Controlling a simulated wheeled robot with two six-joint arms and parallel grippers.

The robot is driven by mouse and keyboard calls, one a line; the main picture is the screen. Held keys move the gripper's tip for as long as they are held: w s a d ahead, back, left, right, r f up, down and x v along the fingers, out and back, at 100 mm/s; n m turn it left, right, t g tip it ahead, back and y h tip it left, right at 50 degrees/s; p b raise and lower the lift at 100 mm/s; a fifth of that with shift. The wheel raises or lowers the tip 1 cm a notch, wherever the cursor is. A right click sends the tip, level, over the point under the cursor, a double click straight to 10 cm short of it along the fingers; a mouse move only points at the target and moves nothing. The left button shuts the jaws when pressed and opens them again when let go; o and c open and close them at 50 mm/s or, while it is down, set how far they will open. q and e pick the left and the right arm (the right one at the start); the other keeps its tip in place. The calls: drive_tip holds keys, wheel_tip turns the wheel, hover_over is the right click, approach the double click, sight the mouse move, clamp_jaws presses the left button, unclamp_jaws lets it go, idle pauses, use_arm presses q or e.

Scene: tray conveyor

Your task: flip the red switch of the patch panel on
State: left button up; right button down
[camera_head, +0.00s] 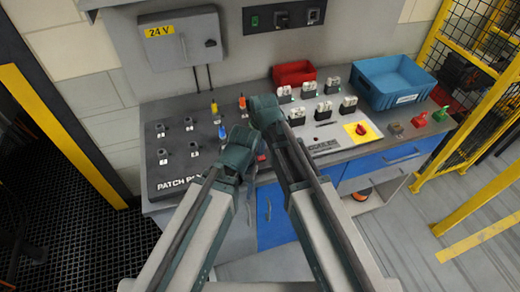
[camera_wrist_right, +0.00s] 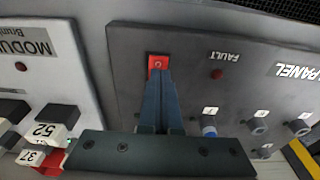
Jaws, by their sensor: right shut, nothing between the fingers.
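The patch panel (camera_head: 175,135) is a dark grey plate on the left of the bench. It also fills the middle of the right wrist view (camera_wrist_right: 140,105). The red switch (camera_wrist_right: 158,61) sits on it, with a small round mark showing; its lower part is hidden by my fingertips. My right gripper (camera_wrist_right: 159,75) is shut and empty, its tips at the switch; whether they touch I cannot tell.
Beside the switch is a dark red FAULT lamp (camera_wrist_right: 216,73). Several sockets and a blue plug (camera_head: 222,132) are on the panel. A light module panel (camera_head: 320,125) with a red knob (camera_head: 361,129) is to the right. A blue bin (camera_head: 392,80) and a red bin (camera_head: 293,73) stand behind.

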sight(262, 157)
wheel_tip(262, 157, up, 13)
drive_tip(key=s+p, duration=0.1)
drive_tip(key=p, duration=1.1)
drive_tip(key=shift+s+d, duration=0.25)
drive_tip(key=shift+s, duration=0.05)
drive_tip(key=shift+w, duration=0.85)
drive_tip(key=f+b, duration=0.4)
drive_tip(key=w+f+b, duration=0.1)
drive_tip(key=f+b, duration=0.8)
drive_tip(key=shift+w+a+f, duration=0.25)
drive_tip(key=shift+f, duration=0.15)
